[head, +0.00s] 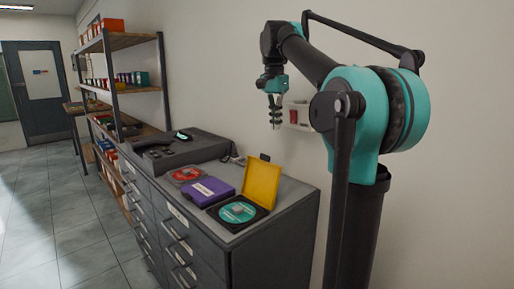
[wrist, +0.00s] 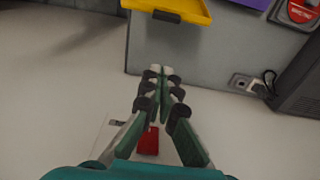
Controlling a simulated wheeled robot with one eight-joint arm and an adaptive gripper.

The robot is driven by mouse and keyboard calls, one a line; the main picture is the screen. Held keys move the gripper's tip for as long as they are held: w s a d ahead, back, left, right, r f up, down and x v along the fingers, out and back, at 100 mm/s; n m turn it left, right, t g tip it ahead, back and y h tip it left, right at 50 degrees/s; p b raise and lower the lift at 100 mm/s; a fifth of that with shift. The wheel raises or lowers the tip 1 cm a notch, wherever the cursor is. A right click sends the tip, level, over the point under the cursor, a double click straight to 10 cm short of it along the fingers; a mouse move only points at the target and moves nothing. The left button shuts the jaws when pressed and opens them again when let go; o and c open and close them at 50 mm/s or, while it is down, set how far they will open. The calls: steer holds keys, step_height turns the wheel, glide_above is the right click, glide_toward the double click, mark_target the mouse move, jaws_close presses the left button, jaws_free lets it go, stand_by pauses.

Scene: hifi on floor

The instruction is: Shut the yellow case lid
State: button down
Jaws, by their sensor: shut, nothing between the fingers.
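The yellow case (head: 232,214) lies open on top of the grey cabinet, near its front right corner. Its yellow lid (head: 262,183) stands up, tilted back, and a teal disc (head: 237,211) shows in the dark base. In the wrist view the lid (wrist: 180,6) is cut off at the top edge. My gripper (head: 275,122) hangs in the air above and behind the case, close to the wall, apart from the lid. In the wrist view my gripper (wrist: 162,72) is shut and empty, with its fingers below the lid in the picture.
A purple case (head: 207,191) and a case with a red disc (head: 186,175) lie left of the yellow case on the cabinet (head: 275,220). A dark machine (head: 180,150) stands behind them. A wall box with a red part (head: 297,115) is near my gripper.

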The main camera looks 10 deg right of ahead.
step_height(320, 180, down, 9)
steer(key=s+a, duration=0.1)
steer(key=a, duration=0.1)
steer(key=shift+s+a, duration=0.35)
steer(key=shift+s, duration=0.05)
steer(key=shift+a+r, duration=0.1)
stand_by(0.4)
